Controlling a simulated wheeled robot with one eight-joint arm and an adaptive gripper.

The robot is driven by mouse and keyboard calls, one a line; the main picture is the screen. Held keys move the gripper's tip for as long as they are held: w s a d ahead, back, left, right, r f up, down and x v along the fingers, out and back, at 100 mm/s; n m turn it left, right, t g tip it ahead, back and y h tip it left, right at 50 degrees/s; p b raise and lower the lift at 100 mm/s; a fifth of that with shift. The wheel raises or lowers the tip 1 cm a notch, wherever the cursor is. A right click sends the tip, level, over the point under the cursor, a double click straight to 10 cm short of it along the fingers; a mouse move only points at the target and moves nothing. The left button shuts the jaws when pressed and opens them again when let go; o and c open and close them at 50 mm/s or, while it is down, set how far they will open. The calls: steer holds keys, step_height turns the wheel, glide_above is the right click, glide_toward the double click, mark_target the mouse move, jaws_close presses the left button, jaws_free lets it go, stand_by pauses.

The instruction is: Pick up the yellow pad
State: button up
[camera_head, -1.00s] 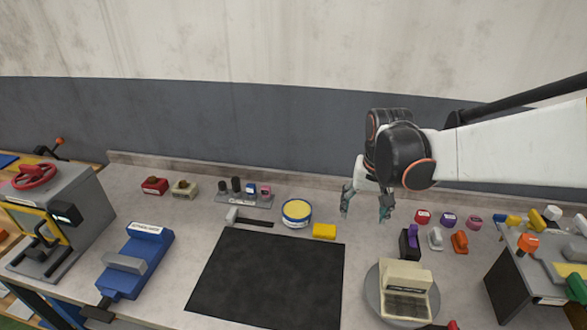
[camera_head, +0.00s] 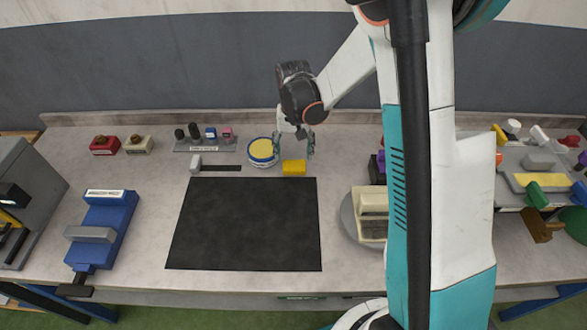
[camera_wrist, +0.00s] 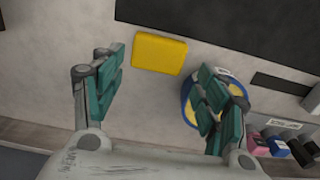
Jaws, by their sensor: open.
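The yellow pad (camera_head: 294,167) is a small flat block on the bench, just behind the back right part of the black mat. In the wrist view the yellow pad (camera_wrist: 159,54) lies beyond the fingertips, between the lines of the two fingers and nearer the left one. My gripper (camera_head: 293,148) is open and empty, above and slightly behind the pad. In the wrist view my gripper (camera_wrist: 162,82) shows both teal-padded fingers spread wide. The right finger partly covers the round blue-and-white tin with the yellow top (camera_wrist: 188,100). Nothing hides the pad there.
The round tin (camera_head: 262,151) stands close left of the pad. The black mat (camera_head: 245,225) lies in front and is bare. A grey rack (camera_head: 205,146) with small stamps is at the back left. A turntable (camera_head: 352,225) with a beige device is at the right, partly behind my arm.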

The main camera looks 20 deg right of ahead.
mark_target(294, 165)
steer(key=shift+d+f+b, duration=0.15)
steer(key=shift+f+b, duration=0.7)
steer(key=shift+f, duration=2.25)
steer(key=c, duration=0.6)
